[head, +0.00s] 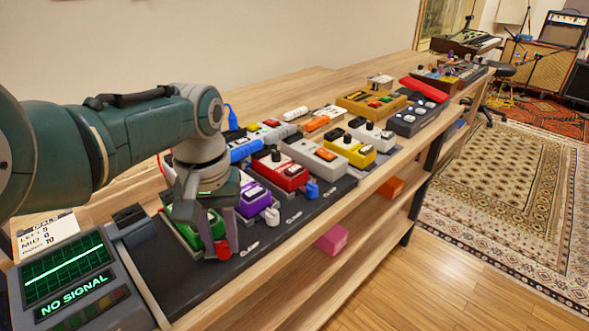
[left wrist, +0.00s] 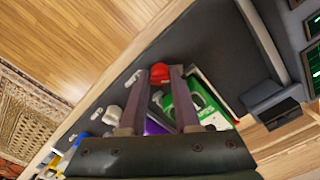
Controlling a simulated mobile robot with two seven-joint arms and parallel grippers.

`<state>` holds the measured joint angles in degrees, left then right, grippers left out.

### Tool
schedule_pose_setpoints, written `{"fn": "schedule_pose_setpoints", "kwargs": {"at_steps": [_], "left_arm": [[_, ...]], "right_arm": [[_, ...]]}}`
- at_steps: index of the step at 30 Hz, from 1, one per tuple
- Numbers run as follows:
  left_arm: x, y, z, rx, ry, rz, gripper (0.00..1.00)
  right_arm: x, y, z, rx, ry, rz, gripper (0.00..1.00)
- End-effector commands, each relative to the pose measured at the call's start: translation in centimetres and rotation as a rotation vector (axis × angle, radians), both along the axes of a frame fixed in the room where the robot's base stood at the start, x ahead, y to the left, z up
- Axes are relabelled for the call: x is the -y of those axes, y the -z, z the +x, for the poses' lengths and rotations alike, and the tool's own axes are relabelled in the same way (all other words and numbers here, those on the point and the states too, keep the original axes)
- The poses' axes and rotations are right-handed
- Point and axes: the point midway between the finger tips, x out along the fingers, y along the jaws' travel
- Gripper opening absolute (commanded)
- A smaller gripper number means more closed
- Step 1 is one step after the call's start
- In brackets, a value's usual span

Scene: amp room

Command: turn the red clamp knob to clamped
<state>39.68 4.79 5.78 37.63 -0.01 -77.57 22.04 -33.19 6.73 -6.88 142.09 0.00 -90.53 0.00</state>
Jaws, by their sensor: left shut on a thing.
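The red clamp knob (head: 222,250) is at the front edge of the dark pedalboard (head: 168,275), in front of the green pedal (head: 187,230). My left gripper (head: 228,246) reaches down from above and is shut on the red knob. In the left wrist view the red knob (left wrist: 160,73) sits between the tips of my left gripper (left wrist: 157,76), with the green pedal (left wrist: 199,100) beside the right finger. The fingers hide part of the knob, and I cannot tell how far it is turned. My right gripper is not in view.
A purple pedal (head: 250,197) with a white knob (head: 271,214) stands close to the right of my gripper. A red pedal (head: 280,170) with a blue knob (head: 312,189) is beyond it. A NO SIGNAL screen (head: 70,275) stands at the left. Several more pedals line the bench.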

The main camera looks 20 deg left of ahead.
Motion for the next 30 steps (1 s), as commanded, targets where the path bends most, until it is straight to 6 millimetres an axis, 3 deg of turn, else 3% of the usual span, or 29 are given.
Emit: {"fn": "schedule_pose_setpoints", "kwargs": {"at_steps": [18, 30], "left_arm": [[-0.06, -0.03, 0.03, 0.001, 0.577, 0.002, 0.00], [-0.09, 0.02, 0.01, 0.000, 0.840, 0.002, 0.00]], "right_arm": [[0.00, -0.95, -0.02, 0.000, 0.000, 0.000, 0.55], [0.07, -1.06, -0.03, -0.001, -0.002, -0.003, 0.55]]}}
